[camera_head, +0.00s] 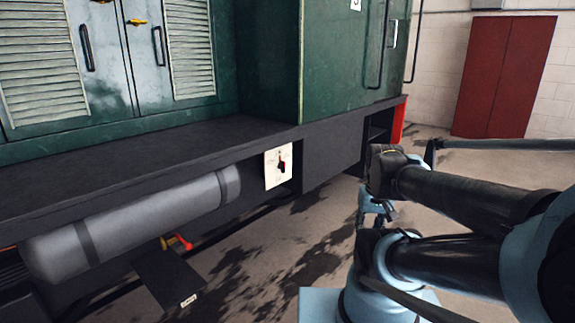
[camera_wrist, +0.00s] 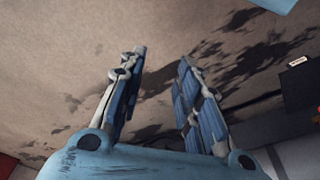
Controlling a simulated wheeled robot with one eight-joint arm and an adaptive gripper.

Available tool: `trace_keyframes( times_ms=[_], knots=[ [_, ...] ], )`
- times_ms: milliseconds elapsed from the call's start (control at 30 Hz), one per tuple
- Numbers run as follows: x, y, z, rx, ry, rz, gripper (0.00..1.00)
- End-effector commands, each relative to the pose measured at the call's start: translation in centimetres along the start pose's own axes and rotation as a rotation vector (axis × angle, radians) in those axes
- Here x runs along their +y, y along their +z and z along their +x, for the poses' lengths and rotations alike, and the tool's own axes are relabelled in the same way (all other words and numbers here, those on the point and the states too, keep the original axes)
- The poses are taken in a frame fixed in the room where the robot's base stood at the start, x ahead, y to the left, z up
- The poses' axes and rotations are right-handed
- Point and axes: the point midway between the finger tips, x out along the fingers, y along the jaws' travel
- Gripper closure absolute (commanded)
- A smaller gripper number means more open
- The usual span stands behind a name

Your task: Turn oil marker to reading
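A white plate (camera_head: 271,170) with a dark pointer, the oil marker (camera_head: 282,166), is on the dark side beam of the tram. The marker has a small red part near its top. The plate's markings are too small to read. My gripper (camera_head: 376,212) is to the right of the plate, apart from it and partly hidden by my arm. In the wrist view my gripper (camera_wrist: 163,65) has its two fingers spread with nothing between them, over the stained floor. The marker cannot be made out in the wrist view.
A grey cylindrical tank (camera_head: 135,222) hangs below the running board (camera_head: 110,165), left of the plate. A dark step (camera_head: 168,280) and a red-and-yellow handle (camera_head: 180,242) sit lower. Red cabinet doors (camera_head: 503,75) stand at the back right. The floor (camera_head: 300,240) before the plate is clear.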

Motion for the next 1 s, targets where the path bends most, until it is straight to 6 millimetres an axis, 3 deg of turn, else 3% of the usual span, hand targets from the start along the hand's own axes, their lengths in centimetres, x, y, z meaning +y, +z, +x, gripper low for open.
trace_keyframes(
  times_ms=[333, 467, 1000],
  knots=[
    [-0.1, 0.6, -0.7, 0.013, -0.006, -0.005, 0.69],
    [-0.9, -0.9, -1.0, 0.027, -0.038, -0.036, 0.69],
    [-7.6, -14.1, -2.7, 0.212, -0.314, -0.311, 0.69]
  ],
)
